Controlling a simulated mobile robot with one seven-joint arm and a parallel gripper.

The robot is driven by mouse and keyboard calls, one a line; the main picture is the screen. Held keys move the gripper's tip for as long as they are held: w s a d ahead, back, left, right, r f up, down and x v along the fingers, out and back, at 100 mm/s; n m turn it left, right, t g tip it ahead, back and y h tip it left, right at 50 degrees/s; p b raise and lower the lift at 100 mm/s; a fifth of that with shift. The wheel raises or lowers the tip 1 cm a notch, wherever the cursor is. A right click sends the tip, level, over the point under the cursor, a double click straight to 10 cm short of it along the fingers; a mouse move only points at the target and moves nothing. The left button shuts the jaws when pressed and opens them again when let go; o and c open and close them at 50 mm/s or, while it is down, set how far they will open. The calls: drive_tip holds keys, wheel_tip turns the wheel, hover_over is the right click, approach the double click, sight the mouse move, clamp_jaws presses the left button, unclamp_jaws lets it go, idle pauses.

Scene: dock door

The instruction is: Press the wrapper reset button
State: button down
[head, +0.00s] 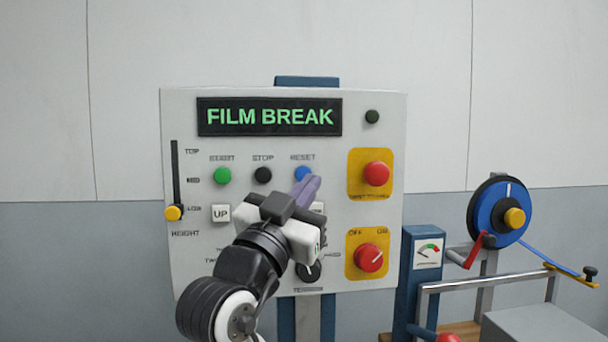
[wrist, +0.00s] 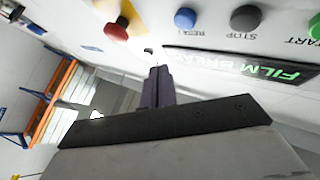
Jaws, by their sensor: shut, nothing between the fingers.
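The blue reset button (head: 303,174) is on the upright grey-white control panel (head: 185,110), under the label RESET and right of the black stop button (head: 263,175). It also shows in the wrist view (wrist: 185,18), clear of my fingers there. My gripper (head: 309,183) is shut and empty, its purple-grey fingers close together. In the head view the fingertips overlap the lower right edge of the blue button. In the wrist view the fingertips (wrist: 158,70) appear apart from the button, so I see no contact. The display (head: 270,117) reads FILM BREAK in green.
The green start button (head: 222,175) is left of stop. A red mushroom button (head: 376,173) on a yellow plate is to the right, above a red rotary switch (head: 368,258). A white UP button (head: 221,213) and slider (head: 174,212) are at left. A blue reel (head: 497,212) stands right.

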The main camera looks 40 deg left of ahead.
drive_tip(key=shift+w+a, duration=1.55)
drive_tip(key=shift+a, duration=0.3)
drive_tip(key=shift+w+a, duration=0.1)
idle(0.6)
drive_tip(key=shift+w+a, duration=0.2)
drive_tip(key=shift+a, duration=0.05)
drive_tip(key=shift+w+a, duration=0.3)
drive_tip(key=shift+a, duration=0.05)
idle(0.9)
drive_tip(key=shift+s+d, duration=0.1)
idle(0.4)
drive_tip(key=shift+s+d, duration=0.5)
drive_tip(key=shift+d, duration=0.05)
drive_tip(key=shift+s+d+b, duration=0.4)
drive_tip(key=shift+s+d, duration=1.25)
drive_tip(key=shift+d, duration=0.3)
